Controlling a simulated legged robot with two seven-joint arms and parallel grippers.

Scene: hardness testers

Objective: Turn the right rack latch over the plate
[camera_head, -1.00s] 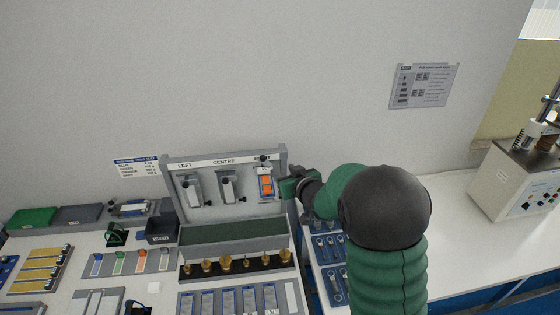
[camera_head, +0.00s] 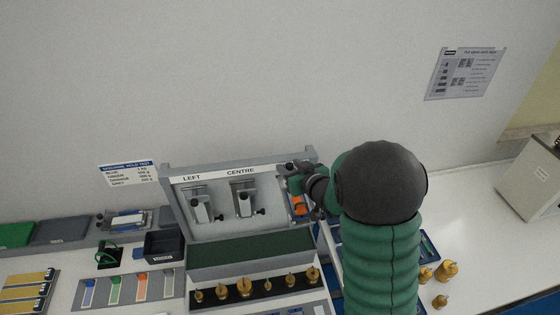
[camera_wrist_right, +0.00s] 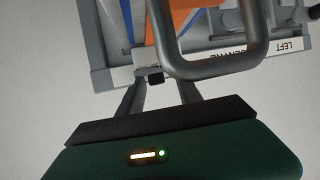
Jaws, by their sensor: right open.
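The grey rack (camera_head: 220,222) stands upright against the wall, with its LEFT and CENTRE labels showing. Its right position holds an orange plate (camera_head: 298,207), partly covered by my right gripper (camera_head: 298,178). The orange plate also shows at the top of the right wrist view (camera_wrist_right: 182,14). There, a small black knob (camera_wrist_right: 156,78) at the rack's top edge, which looks like the right latch, lies between the open fingertips of my right gripper (camera_wrist_right: 160,88). I cannot tell whether the fingers touch it. My left gripper is not in view.
Brass weights (camera_head: 244,288) stand in a row before the rack, and more (camera_head: 447,270) stand right of my arm. A dark bin (camera_head: 164,246) is left of the rack. A grey tube handle (camera_wrist_right: 215,65) crosses the right wrist view.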

